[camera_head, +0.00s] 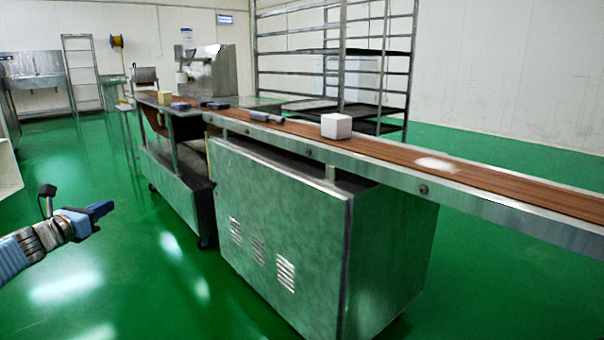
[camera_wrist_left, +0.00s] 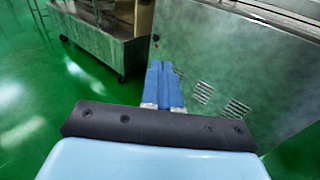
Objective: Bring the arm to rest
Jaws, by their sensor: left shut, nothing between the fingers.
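My left gripper (camera_head: 103,209) comes in from the left in the head view, over the green floor and apart from the conveyor machine. It also shows in the left wrist view (camera_wrist_left: 162,68), where its two blue fingers lie together, shut and empty, in front of the steel cabinet side (camera_wrist_left: 235,60). My right gripper is not in view.
A steel conveyor (camera_head: 480,189) with a brown belt runs across the scene above a steel cabinet (camera_head: 280,235). A white block (camera_head: 336,126) and several dark pieces lie on the belt. A tall rack (camera_head: 340,60) stands behind. Green floor (camera_head: 110,290) is free around my left arm.

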